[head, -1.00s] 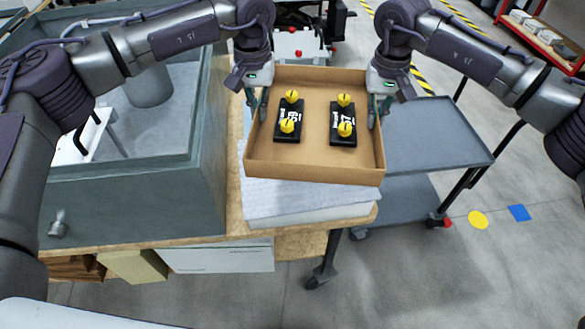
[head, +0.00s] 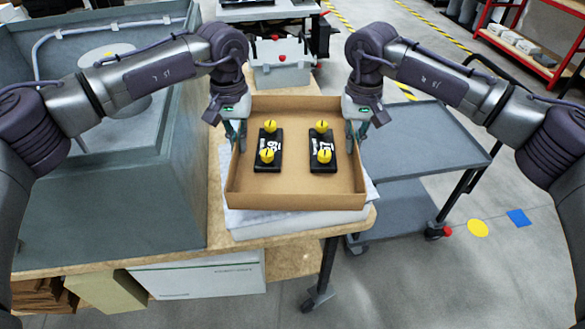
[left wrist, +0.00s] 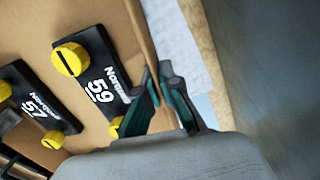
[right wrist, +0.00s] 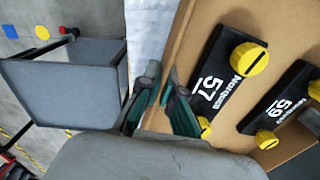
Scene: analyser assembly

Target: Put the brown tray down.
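The brown tray (head: 295,195) is an open, shallow box, level in the head view, above a white stack (head: 300,222) at the table's corner. I cannot tell whether it touches the stack. It holds two black blocks with yellow knobs, marked 59 (left wrist: 98,85) and 57 (right wrist: 215,85). My left gripper (head: 239,143) is shut on the tray's left wall; in the left wrist view (left wrist: 160,88) its fingers straddle that wall. My right gripper (head: 353,143) is shut on the right wall, likewise straddled in the right wrist view (right wrist: 162,88).
The wooden table (head: 140,262) carries a large grey bin (head: 110,205) close on the left. A grey cart (head: 420,150) stands on the right, beside the table. A red shelf (head: 525,50) is far right. Open floor lies at the lower right.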

